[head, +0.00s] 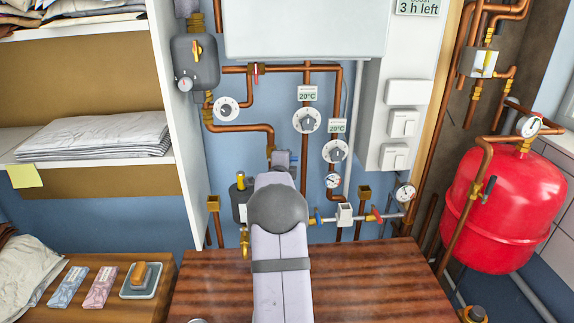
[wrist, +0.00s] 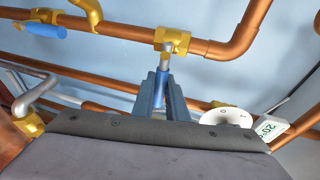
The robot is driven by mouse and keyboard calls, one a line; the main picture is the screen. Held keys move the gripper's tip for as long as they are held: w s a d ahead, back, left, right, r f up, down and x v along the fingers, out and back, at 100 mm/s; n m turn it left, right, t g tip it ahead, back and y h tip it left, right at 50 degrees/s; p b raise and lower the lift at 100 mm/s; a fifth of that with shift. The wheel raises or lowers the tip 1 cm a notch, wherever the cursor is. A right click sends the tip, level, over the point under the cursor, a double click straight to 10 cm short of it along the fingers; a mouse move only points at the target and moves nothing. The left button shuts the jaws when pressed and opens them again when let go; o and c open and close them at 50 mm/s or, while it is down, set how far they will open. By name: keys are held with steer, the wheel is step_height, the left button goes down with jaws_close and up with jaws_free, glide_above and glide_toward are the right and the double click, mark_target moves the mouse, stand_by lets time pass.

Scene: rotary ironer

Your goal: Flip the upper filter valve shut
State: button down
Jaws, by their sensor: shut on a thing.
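The upper filter valve, a brass body (wrist: 172,40) on a copper pipe, shows at the upper middle of the wrist view. Its lever (wrist: 164,65) points down from the body, silver at the top and blue lower down. My gripper (wrist: 161,88) has its two blue-grey fingers shut around the lower part of this lever. In the head view my gripper (head: 283,160) is in front of the pipes on the blue wall. There my arm hides the lever and most of the space below it.
Another blue-handled lever (wrist: 45,30) is at the upper left of the wrist view. A white dial (wrist: 226,117) is close right of my fingers. In the head view, a wooden worktop (head: 380,280) lies below, a red tank (head: 490,210) stands right, and shelves (head: 90,175) stand left.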

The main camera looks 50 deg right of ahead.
steer(key=c, duration=1.7)
jaws_free()
steer(key=shift+c, duration=0.2)
steer(key=b+v, duration=0.3)
steer(key=v, duration=0.4)
steer(key=shift+a, duration=0.2)
steer(key=shift+r, duration=0.1)
